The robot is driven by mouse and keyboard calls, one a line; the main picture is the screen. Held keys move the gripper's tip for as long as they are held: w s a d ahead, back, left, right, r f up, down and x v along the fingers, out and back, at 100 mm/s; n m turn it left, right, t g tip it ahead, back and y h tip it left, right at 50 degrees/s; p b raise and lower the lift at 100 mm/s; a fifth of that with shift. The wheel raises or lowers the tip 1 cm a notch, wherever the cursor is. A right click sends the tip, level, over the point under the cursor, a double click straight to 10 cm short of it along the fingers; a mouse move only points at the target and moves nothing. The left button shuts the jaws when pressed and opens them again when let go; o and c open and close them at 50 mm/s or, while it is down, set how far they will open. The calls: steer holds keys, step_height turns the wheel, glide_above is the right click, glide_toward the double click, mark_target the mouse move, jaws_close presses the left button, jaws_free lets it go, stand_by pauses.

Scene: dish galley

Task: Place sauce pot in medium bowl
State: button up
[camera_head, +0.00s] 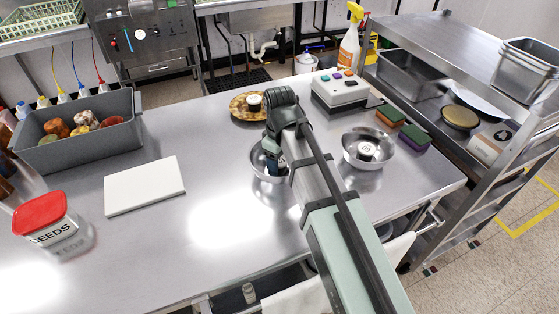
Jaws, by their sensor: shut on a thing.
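My gripper (274,165) reaches down into a steel bowl (256,166) near the middle of the counter. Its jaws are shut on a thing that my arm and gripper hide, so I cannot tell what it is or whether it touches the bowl. A second steel bowl (350,136) stands to the right with a small white round pot (367,149) in it. Another small pale pot with a dark top (254,101) stands on a round brown patterned plate (237,107) behind the gripper. I cannot tell which pot is the sauce pot or which bowl is medium.
A white board (145,185), a red-lidded seeds tub (45,220) and a grey bin of food (80,155) are at left. A button box (342,90) and sponges (415,138) are at back right, beside a steel shelf rack (455,50). The front middle counter is clear.

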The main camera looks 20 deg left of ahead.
steer(key=shift+f, duration=0.15)
steer(key=o, duration=0.8)
step_height(320, 180, up, 12)
steer(key=shift+r, duration=0.15)
stand_by(0.4)
